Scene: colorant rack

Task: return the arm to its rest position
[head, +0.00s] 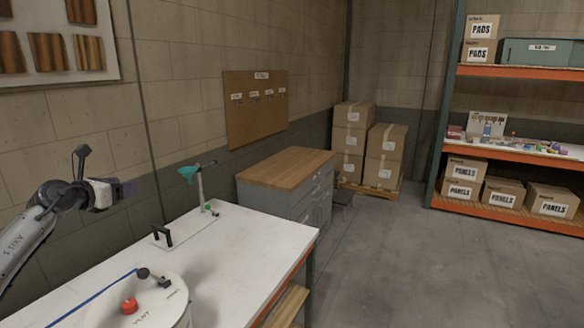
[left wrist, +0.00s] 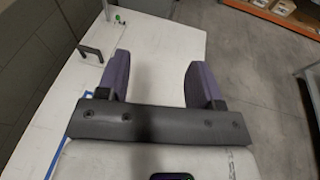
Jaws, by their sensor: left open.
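My left arm comes in from the left in the head view. Its gripper (head: 128,188) is held in the air above the back left part of the white table (head: 262,236). In the left wrist view the two purple-grey fingers of the left gripper (left wrist: 156,82) stand wide apart with nothing between them. Below them in that view lies the white table top (left wrist: 160,35) and, past its edge, the grey floor. My right gripper is not in view.
A white drum (head: 150,300) with a red cap stands at the table's front. A stand with a green funnel (head: 188,172) and a black handle (head: 162,236) are further back. A wood-topped cabinet (head: 288,167), stacked boxes (head: 386,150) and shelving (head: 512,157) stand beyond. The floor at right is clear.

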